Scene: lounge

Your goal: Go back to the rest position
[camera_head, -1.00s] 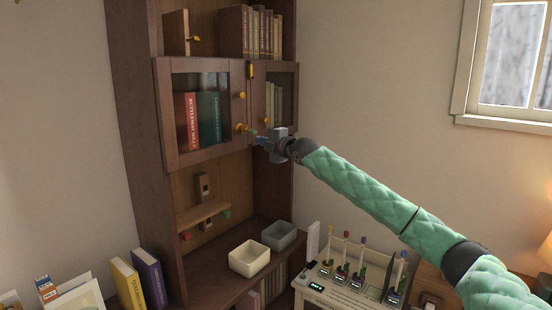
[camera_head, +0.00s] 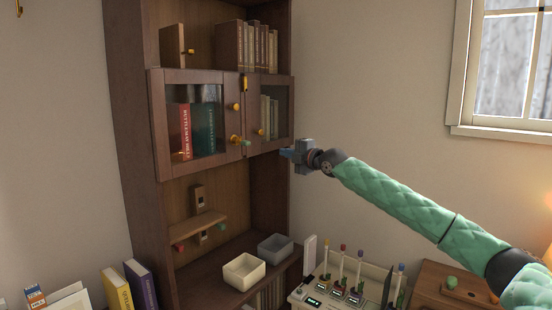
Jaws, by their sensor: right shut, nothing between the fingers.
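My right gripper (camera_head: 286,153) is shut and empty. It is in mid-air at the right edge of the wooden bookcase (camera_head: 127,130), just below the right cabinet door (camera_head: 283,135). It is apart from the yellow knobs. My right arm in its green padded sleeve reaches in from the lower right. My left gripper is not in view.
Both glass cabinet doors look closed or nearly so. A cream bin (camera_head: 244,272) and a grey bin (camera_head: 275,248) stand on the lower shelf. A white rack (camera_head: 310,297) with several coloured-top tubes stands below my arm. The wall at right is clear up to the window (camera_head: 505,70).

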